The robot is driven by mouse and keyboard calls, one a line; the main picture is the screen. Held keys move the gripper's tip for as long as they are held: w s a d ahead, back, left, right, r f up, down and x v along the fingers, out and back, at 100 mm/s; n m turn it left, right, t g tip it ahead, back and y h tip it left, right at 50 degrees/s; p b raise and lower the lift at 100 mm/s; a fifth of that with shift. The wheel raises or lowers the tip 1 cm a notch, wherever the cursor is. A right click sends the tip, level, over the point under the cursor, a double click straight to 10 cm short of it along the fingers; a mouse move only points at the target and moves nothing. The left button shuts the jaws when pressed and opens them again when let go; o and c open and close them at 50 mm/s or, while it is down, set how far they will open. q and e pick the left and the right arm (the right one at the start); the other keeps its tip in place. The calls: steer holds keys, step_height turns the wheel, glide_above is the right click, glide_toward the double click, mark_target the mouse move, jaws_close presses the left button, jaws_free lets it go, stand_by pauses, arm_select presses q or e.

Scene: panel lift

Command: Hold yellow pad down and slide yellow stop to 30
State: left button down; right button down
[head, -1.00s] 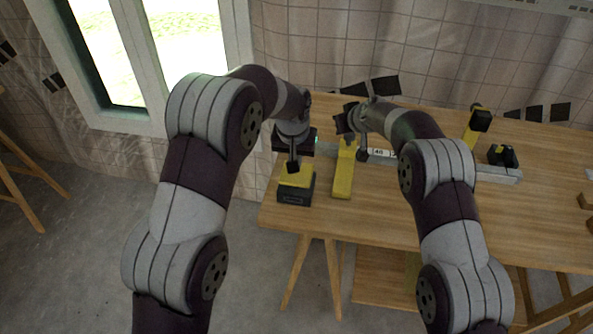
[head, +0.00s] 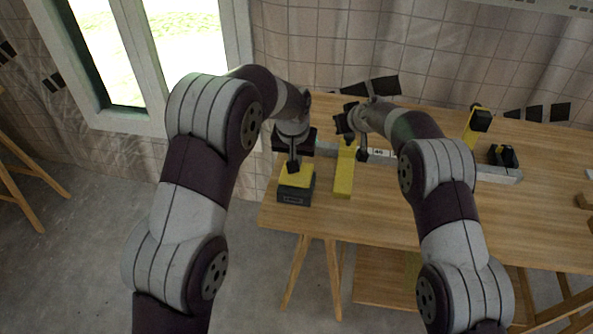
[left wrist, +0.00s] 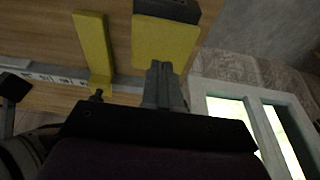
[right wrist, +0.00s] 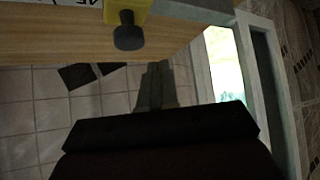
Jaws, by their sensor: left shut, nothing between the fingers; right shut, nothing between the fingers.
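The yellow pad (head: 297,179) sits on a dark box (head: 294,198) at the table's front left. My left gripper (head: 293,167) is shut and empty, pointing down at the pad's far part. In the left wrist view its fingertips (left wrist: 160,67) overlap the edge of the pad (left wrist: 165,43); contact is hard to tell. The yellow stop (head: 343,178) is a long bar across the rail, right of the pad; it also shows in the left wrist view (left wrist: 92,45). My right gripper (head: 347,120) is shut and empty near the stop's far end. Its fingers (right wrist: 155,72) appear beside the stop's dark knob (right wrist: 128,36), apart from it.
The pale rail (head: 499,174) carries number labels (head: 379,153), one perhaps 40; the stop's exact reading is hidden. Another yellow piece with a black top (head: 473,131) and a black block (head: 503,156) stand at right. The table front (head: 420,215) is clear.

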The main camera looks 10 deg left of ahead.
mark_target(296, 175)
stand_by(0.4)
arm_select(q)
steer(key=shift+s+x, duration=0.2)
steer(key=shift+x, duration=0.55)
steer(key=shift+s+x, duration=0.15)
steer(key=shift+x, duration=0.6)
steer(key=shift+s+x, duration=0.2)
steer(key=shift+x, duration=0.6)
steer(key=shift+s+f, duration=0.1)
steer(key=shift+f, duration=0.25)
arm_select(e)
steer(key=shift+f, duration=0.1)
arm_select(q)
steer(key=shift+s, duration=0.1)
arm_select(e)
steer(key=shift+f, duration=2.45)
arm_select(q)
steer(key=shift+f, duration=0.1)
arm_select(e)
steer(key=shift+d, duration=0.1)
